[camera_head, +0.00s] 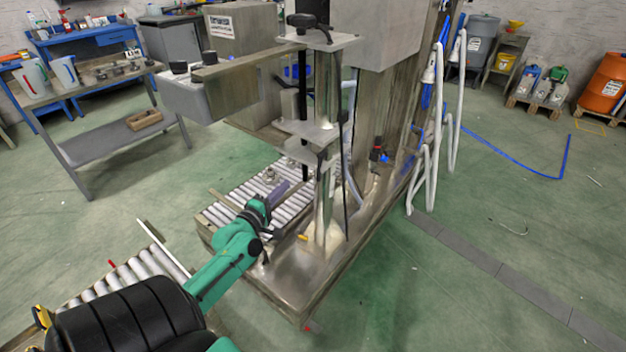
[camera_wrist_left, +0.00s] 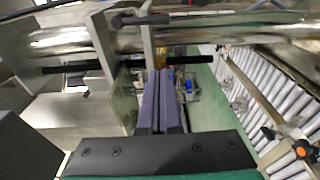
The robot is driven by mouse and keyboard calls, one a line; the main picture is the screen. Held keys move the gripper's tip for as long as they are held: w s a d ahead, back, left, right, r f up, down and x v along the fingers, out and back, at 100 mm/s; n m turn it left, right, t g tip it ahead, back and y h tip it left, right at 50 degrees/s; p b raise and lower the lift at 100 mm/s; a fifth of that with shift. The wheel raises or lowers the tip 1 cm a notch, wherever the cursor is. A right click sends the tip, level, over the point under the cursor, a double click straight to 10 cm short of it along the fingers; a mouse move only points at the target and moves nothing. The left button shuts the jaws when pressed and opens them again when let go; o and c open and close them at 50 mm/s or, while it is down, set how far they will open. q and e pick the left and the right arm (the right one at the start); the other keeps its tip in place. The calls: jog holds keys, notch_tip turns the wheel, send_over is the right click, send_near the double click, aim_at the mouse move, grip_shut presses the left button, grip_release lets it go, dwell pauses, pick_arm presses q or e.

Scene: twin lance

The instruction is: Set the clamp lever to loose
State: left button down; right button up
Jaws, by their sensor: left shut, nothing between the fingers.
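My left gripper (camera_head: 284,187) is in front of the twin lance machine, below its lower metal plate (camera_head: 308,132). In the left wrist view its two purple-grey fingers (camera_wrist_left: 160,72) are shut together with nothing between them. Beyond the fingertips is a grey metal bracket with a dark bar-shaped handle (camera_wrist_left: 140,20) across its top. This may be the clamp lever, but I cannot tell for sure, nor read its setting. I cannot tell whether the fingertips touch the bracket. My right gripper is in neither view.
A roller conveyor (camera_head: 292,203) runs beside the machine's metal base (camera_head: 318,283). A grey bench (camera_head: 100,85) with jugs stands at the left. The green floor at the right is mostly clear.

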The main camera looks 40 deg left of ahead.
aim_at(319, 169)
pick_arm(q)
jog(key=w+d+p, duration=0.2)
jog(key=w, duration=0.7)
jog(key=shift+d, duration=0.15)
jog(key=shift+w+f, duration=0.1)
